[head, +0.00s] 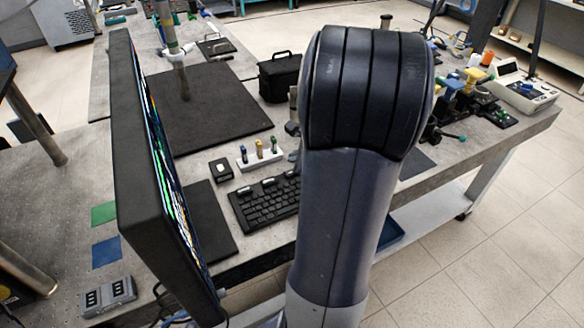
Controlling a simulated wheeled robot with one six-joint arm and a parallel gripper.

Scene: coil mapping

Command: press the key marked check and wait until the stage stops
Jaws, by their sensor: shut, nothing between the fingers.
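No key marking can be read at this size, so I cannot tell which key says check. Keys show on a black keyboard (262,203) in front of the big screen (133,150), partly behind my arm. A pale control box (524,94) with a blue part stands at the right end of the bench. Next to it is an assembly of yellow, blue and dark parts (462,92), which may be the stage; my arm hides some of that area. My gripper is not in view; my large dark arm link fills the middle.
A small grey box (108,297) with dark panels lies at lower left. A white holder (260,158) with several coloured pieces and a black case (280,78) stand behind the keyboard. A dark mat (190,112) has a post standing on it. Open floor lies at right.

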